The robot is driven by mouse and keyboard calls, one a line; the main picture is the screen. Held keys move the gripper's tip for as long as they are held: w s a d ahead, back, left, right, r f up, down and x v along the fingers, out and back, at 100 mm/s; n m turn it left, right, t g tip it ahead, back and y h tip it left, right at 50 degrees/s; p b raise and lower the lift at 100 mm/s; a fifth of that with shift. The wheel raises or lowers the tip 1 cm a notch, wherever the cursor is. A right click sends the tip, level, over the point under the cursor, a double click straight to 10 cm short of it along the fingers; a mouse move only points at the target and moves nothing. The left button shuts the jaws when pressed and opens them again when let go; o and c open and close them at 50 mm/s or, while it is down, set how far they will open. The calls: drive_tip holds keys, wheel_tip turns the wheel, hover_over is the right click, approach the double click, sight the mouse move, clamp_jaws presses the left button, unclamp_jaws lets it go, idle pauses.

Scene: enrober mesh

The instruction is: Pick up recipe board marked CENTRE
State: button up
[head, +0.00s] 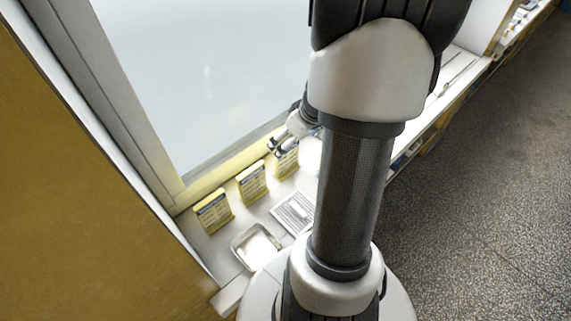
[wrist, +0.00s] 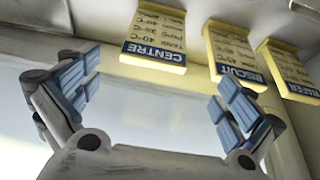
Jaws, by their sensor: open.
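The recipe board marked CENTRE (wrist: 155,40) is a cream and yellow card with a blue title band, upside down in the wrist view. It shows beyond and between my open fingers, apart from them. In the head view it appears to be the rightmost standing board (head: 287,162), partly hidden by my arm. My gripper (wrist: 160,97) is open and empty, its blue-padded fingers spread wide. In the head view my gripper (head: 280,143) is small, just above that board's top.
The BISCUIT board (wrist: 236,55) and a third board (wrist: 291,72), its title partly cut off, stand beside it in a row. A window-like pale panel (head: 200,75) rises behind.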

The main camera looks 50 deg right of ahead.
drive_tip(key=b, duration=0.2)
hover_over(287, 159)
wheel_tip(287, 159, down, 5)
drive_tip(key=shift+d+b+x, duration=0.15)
drive_tip(key=shift+b+x, duration=0.15)
drive_tip(key=shift+x, duration=1.25)
drive_tip(key=shift+d+b+x, duration=0.2)
drive_tip(key=shift+b+x, duration=0.05)
drive_tip(key=shift+x, duration=1.35)
drive_tip(key=shift+s, duration=0.1)
drive_tip(key=shift+c, duration=0.4)
drive_tip(key=c, duration=1.2)
